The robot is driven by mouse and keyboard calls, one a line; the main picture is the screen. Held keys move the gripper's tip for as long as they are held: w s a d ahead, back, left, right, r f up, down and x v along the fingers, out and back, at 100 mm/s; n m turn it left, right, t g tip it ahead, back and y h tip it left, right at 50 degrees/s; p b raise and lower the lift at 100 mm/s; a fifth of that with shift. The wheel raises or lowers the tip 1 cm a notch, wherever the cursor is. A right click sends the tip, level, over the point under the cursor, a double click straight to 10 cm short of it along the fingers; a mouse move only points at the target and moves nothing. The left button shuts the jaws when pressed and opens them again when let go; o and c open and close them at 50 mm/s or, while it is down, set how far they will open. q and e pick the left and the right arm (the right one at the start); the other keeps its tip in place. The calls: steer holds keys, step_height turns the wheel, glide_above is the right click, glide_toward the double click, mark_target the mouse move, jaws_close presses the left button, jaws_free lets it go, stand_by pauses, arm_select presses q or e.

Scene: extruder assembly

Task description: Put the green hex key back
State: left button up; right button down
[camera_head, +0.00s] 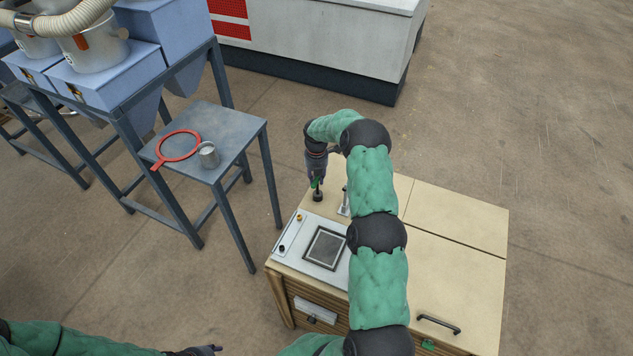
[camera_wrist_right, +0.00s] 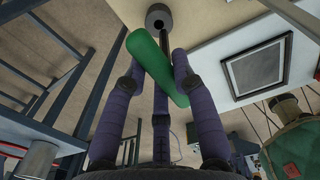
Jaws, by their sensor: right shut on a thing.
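The green hex key (camera_head: 316,183) is held in my right gripper (camera_head: 316,178) above the left back part of the wooden cabinet top. In the right wrist view the green handle (camera_wrist_right: 158,68) lies slantwise between the purple-grey fingers (camera_wrist_right: 155,78). Its dark shaft points to a round dark holder (camera_wrist_right: 160,17) with a hole. The holder also shows below the key in the head view (camera_head: 318,197). I cannot tell whether the shaft tip is in the hole or just over it. My left gripper (camera_head: 203,350) is at the bottom edge, partly cut off; its opening is unclear.
The cabinet top (camera_head: 455,220) carries a white panel with a framed dark screen (camera_head: 325,248) and a small metal post (camera_head: 345,205) near the holder. A black handle (camera_head: 438,324) is at the front right. A grey table (camera_head: 228,125) holds a red ring (camera_head: 179,146) and metal cup (camera_head: 209,155).

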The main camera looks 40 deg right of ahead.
steer(key=shift+w+d+f, duration=0.25)
steer(key=shift+w+f, duration=0.05)
steer(key=shift+f, duration=1.55)
steer(key=c, duration=1)
jaws_free()
steer(key=shift+p, duration=0.3)
steer(key=shift+f, duration=0.1)
step_height(320, 180, up, 11)
steer(key=b, duration=0.1)
steer(key=shift+a+f, duration=0.15)
steer(key=shift+a, duration=0.05)
steer(key=shift+w, duration=0.1)
